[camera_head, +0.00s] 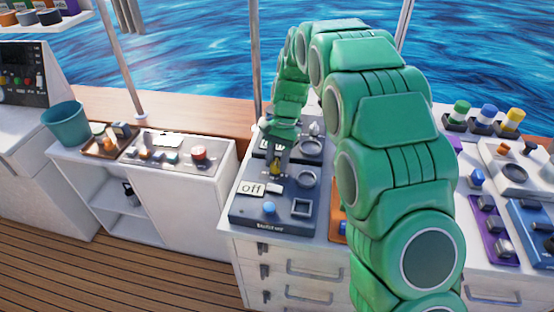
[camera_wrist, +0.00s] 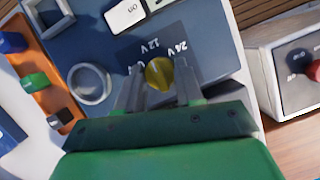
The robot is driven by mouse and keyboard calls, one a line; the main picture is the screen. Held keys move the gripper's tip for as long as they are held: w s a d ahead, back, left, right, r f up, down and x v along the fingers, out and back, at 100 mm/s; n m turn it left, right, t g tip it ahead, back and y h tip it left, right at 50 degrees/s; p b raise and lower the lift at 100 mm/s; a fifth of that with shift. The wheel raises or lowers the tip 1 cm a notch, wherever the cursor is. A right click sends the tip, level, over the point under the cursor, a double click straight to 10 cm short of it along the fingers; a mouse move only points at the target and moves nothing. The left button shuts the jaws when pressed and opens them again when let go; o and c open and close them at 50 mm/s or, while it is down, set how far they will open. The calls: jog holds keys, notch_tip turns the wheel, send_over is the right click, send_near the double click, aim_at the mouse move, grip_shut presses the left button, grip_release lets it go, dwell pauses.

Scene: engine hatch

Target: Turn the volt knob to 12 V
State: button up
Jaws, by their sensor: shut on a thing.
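The volt knob (camera_wrist: 159,74) is yellow and sits on a dark blue panel (camera_wrist: 205,28). In the wrist view the printed labels 12 V and 24 V show just beyond it; another label at its left is partly hidden. My gripper (camera_wrist: 158,88) has one finger on each side of the knob and is shut on it. I cannot tell which label the knob points to. In the head view my gripper (camera_head: 276,163) reaches down onto the panel (camera_head: 240,212), and the knob (camera_head: 275,170) shows only as a small yellow patch.
A box with a red knob (camera_wrist: 314,71) stands at the right in the wrist view.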

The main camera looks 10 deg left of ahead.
jog(key=o, duration=1)
jog(key=v, duration=0.7)
jog(key=shift+w+r, duration=0.2)
jog(key=shift+r, duration=0.15)
